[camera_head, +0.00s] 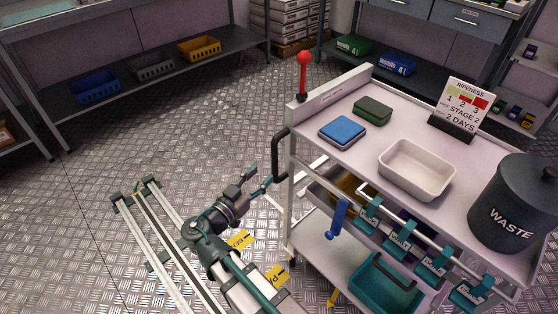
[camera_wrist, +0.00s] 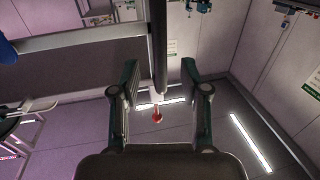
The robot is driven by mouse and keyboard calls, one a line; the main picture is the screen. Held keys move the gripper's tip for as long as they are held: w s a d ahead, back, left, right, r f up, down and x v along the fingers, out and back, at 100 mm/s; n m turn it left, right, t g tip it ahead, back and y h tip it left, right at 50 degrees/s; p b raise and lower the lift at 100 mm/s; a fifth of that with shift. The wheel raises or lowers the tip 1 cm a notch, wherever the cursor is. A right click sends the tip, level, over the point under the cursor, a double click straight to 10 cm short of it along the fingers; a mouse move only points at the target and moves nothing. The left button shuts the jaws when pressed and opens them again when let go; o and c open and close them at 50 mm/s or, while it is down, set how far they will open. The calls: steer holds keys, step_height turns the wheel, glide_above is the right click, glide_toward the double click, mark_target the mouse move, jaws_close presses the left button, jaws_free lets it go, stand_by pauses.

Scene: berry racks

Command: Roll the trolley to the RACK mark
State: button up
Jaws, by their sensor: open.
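The trolley (camera_head: 330,165) stands right of centre in the head view, with a pale top, a lower shelf and a dark push handle (camera_head: 278,155) on its left end. A red-knobbed lever (camera_head: 303,75) rises at its back left corner. My gripper (camera_head: 258,182) is open, just left of and below the handle. In the wrist view a dark upright bar (camera_wrist: 158,45), apparently the handle, shows between the open fingers (camera_wrist: 163,85); I cannot tell whether they touch it. The red knob (camera_wrist: 157,117) shows beyond. No mark reading RACK is legible.
Yellow floor labels (camera_head: 240,239) lie left of the trolley; another (camera_head: 277,275) is nearer. The trolley carries a blue box (camera_head: 342,130), a white tray (camera_head: 416,169) and a waste bin (camera_head: 517,205). Racks line the back. Open floor (camera_head: 215,115) lies behind left.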

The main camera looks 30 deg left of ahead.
mark_target(273, 164)
steer(key=w, duration=0.7)
steer(key=shift+w+d, duration=0.1)
steer(key=shift+w, duration=0.15)
jaws_close()
